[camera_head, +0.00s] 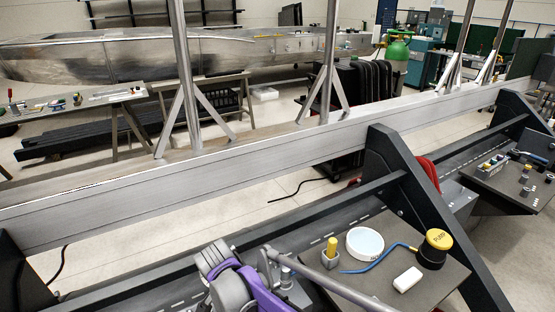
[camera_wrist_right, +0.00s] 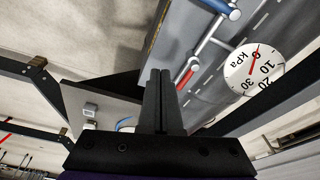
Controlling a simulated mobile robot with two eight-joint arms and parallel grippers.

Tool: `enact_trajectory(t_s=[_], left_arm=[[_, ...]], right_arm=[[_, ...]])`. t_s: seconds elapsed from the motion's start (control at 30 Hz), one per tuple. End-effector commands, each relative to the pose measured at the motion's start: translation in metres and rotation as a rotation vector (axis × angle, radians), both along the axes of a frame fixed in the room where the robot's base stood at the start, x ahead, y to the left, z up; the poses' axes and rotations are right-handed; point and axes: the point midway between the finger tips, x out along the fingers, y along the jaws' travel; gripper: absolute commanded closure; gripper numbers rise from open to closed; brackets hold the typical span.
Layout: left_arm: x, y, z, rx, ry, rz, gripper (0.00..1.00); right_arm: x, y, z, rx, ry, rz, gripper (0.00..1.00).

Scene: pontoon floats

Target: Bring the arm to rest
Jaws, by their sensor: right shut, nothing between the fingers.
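My right gripper (camera_wrist_right: 161,78) shows in the right wrist view. Its two dark fingers lie together with nothing between them. They appear in front of a grey panel with a white kPa gauge (camera_wrist_right: 255,72), which has a red needle, and a pipe fitting with a red part (camera_wrist_right: 188,76). I cannot tell the distance to them. In the head view, a purple and grey part of my arm (camera_head: 236,278) shows at the bottom centre. The gripper's fingers cannot be made out there. My left gripper is in neither view.
A dark shelf (camera_head: 445,290) bears a white round dish (camera_head: 365,243), a yellow-topped black pump (camera_head: 434,250) with a blue hose, a white block (camera_head: 408,279) and a yellow-topped cylinder (camera_head: 331,250). A long metal beam (camera_head: 250,158) and a black slanted support (camera_head: 420,205) stand close by.

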Motion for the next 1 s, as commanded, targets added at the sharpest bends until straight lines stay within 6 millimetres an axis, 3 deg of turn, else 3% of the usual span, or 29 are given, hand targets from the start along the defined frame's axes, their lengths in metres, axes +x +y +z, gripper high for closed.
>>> enact_trajectory(t_s=[0.03,0.2,0.5,0.73,1.0], left_arm=[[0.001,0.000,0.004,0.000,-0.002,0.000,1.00],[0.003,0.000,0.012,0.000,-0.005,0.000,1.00],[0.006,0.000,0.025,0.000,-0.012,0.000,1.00],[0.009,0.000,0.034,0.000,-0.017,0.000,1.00],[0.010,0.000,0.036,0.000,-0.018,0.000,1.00]], right_arm=[[-0.005,-0.031,0.015,0.012,0.002,0.038,1.00],[-0.030,-0.109,0.046,0.041,-0.013,0.206,1.00],[-0.109,-0.216,0.067,0.030,-0.107,0.488,1.00],[-0.163,-0.259,0.057,-0.038,-0.190,0.656,1.00],[-0.183,-0.272,0.048,-0.083,-0.222,0.728,1.00]])
